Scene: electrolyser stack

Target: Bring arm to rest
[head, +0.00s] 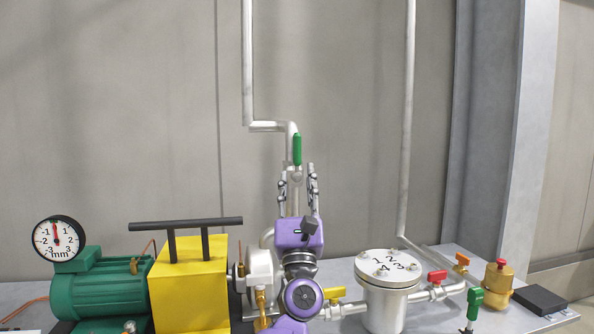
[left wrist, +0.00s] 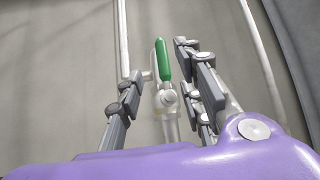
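My left gripper (head: 298,180) points upward in the middle of the head view, on its purple wrist. Its two fingers stand apart with a gap between them, and nothing is held. The green valve handle (head: 297,149) stands upright on the grey pipe just above the fingertips in the head view. In the left wrist view the green handle (left wrist: 164,60) shows beyond the gap between the fingers (left wrist: 158,85), apart from them. My right gripper is in neither view.
A green motor (head: 100,290) with a dial gauge (head: 58,240) and a yellow block (head: 188,290) stand left. A white lidded canister (head: 386,305), red valve handle (head: 437,276), brass fitting (head: 498,282) and black box (head: 540,300) stand right. Vertical pipes run up the wall.

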